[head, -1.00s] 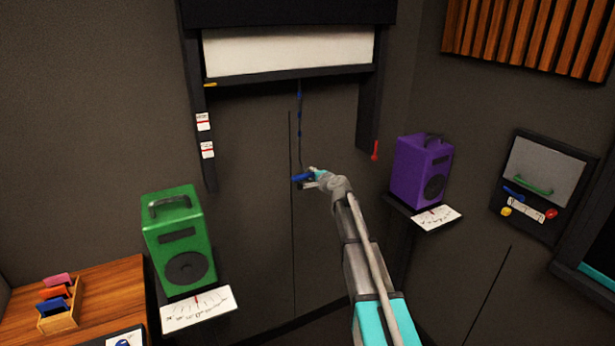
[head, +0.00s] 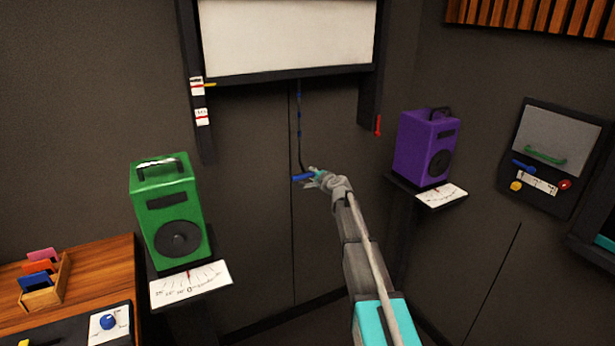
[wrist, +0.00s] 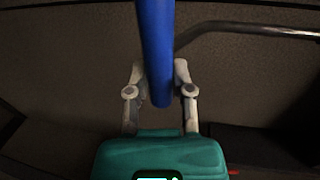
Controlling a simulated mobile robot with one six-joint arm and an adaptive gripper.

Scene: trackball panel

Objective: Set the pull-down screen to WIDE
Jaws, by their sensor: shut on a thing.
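The pull-down screen (head: 288,38) is a white sheet, partly lowered in a dark frame. A dark bar (head: 285,77) runs along its bottom edge. A yellow pointer (head: 210,85) at the bar's left end is beside the upper of two white labels (head: 197,86). The lower label (head: 201,117) sits below the pointer; the lettering on both is too small to read. A cord (head: 299,125) with blue beads hangs from the bar to a blue handle (head: 301,178). My gripper (head: 312,176) is shut on this handle, which also crosses the wrist view (wrist: 157,50) between the fingers.
A red lever-like piece (head: 378,125) is on the right frame post. A green speaker (head: 172,215) stands at left and a purple speaker (head: 425,147) at right, both over dial cards. A wall panel (head: 552,155) is farther right.

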